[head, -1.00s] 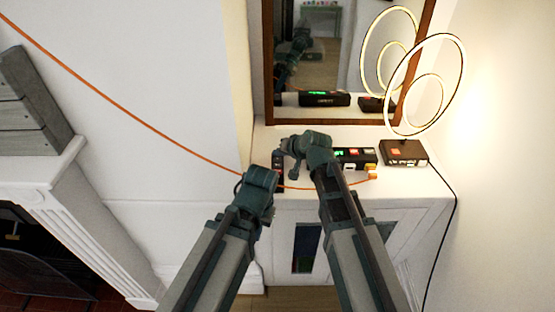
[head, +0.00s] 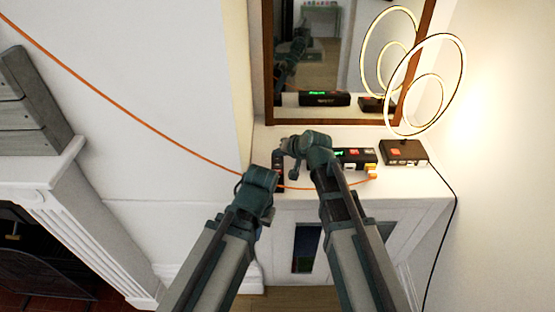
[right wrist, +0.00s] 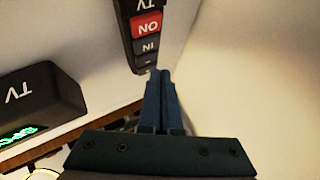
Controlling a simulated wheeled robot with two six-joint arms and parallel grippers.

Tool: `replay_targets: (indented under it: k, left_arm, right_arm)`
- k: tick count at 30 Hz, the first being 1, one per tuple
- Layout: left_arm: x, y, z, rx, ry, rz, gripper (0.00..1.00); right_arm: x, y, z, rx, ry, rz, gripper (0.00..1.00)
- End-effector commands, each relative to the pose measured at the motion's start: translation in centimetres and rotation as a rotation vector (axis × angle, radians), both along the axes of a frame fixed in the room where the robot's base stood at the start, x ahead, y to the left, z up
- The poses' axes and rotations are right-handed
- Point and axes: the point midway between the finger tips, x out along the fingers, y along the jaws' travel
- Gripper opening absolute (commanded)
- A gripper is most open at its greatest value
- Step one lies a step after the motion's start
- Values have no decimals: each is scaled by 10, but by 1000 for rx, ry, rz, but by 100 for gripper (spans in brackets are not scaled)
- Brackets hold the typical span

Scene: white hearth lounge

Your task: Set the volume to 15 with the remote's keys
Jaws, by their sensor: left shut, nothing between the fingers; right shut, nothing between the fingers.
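The remote (head: 278,163) is a slim dark bar on the white cabinet top, mostly covered by my grippers in the head view. In the right wrist view the remote (right wrist: 141,30) shows a TV label, a red key and darker keys, with lettering upside down. My right gripper (head: 288,151) is shut, and its tips (right wrist: 160,74) are at or very near the remote's near end; I cannot tell whether they touch. My left gripper (head: 270,180) is shut just below. The black TV box (head: 368,156) has a green readout, unreadable here; it also shows in the wrist view (right wrist: 50,95).
A ring lamp on a dark base (head: 404,152) stands at the right of the cabinet top (head: 420,178). An orange cord (head: 130,115) crosses to a small orange-and-white piece (head: 371,172) at the front edge. A framed mirror (head: 340,55) stands behind.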

Motion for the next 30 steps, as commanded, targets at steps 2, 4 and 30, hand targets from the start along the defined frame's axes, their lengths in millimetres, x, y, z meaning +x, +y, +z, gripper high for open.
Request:
replay_targets:
  k: [2,4,30]
  left_arm:
    - [0,0,0,0,0,0,0]
    - [0,0,-2,0,0,0,0]
    - [0,0,-11,0,0,0,0]
  right_arm:
    - [0,0,0,0,0,0,0]
    - [0,0,-2,0,0,0,0]
    - [0,0,-11,0,0,0,0]
